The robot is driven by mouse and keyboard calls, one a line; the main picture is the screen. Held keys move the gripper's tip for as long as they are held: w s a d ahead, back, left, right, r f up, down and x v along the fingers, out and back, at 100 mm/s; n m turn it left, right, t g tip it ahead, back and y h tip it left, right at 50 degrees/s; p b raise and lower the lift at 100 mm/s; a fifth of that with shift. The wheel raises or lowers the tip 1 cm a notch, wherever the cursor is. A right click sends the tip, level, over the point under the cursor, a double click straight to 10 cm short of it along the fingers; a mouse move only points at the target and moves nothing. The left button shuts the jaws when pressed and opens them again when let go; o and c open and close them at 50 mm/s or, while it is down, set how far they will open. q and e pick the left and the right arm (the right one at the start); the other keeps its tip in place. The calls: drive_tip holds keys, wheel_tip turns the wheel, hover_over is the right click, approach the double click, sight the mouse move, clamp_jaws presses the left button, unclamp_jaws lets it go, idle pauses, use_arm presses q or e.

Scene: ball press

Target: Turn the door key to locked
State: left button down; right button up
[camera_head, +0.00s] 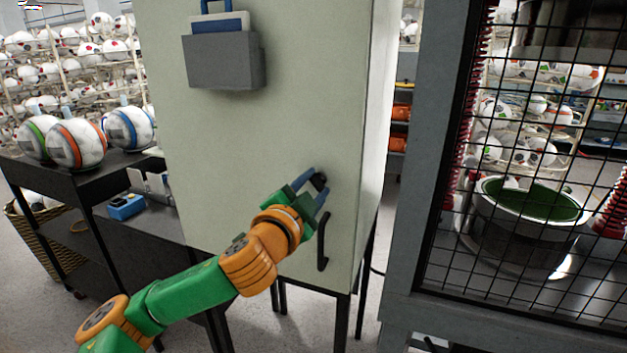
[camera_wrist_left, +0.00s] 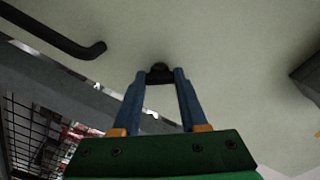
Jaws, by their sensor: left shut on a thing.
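The cabinet door (camera_head: 250,140) is pale grey-green and closed. A small black key (camera_head: 320,181) sits on the right part of the door, above a black bar handle (camera_head: 322,242). My left gripper (camera_head: 313,187) reaches in from the lower left and is shut on the key. In the left wrist view, the blue fingers lie on both sides of the dark key (camera_wrist_left: 159,74), against the pale door (camera_wrist_left: 215,50). The handle (camera_wrist_left: 60,35) shows at upper left there. The fingers hide part of the key. My right gripper is out of view.
A grey pocket (camera_head: 222,61) with a blue-and-white item hangs on the upper door. A caged press with a green-lined bowl (camera_head: 530,205) stands at right. A dark cart (camera_head: 90,185) with several balls stands at left.

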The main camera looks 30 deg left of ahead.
use_arm(q)
drive_tip(key=m+p, duration=0.2)
drive_tip(key=m, duration=0.2)
drive_tip(key=shift+r, duration=0.15)
drive_tip(key=shift+m+p, duration=0.65)
drive_tip(key=shift+m, duration=1.15)
drive_tip(key=shift+c, duration=2.2)
unclamp_jaws()
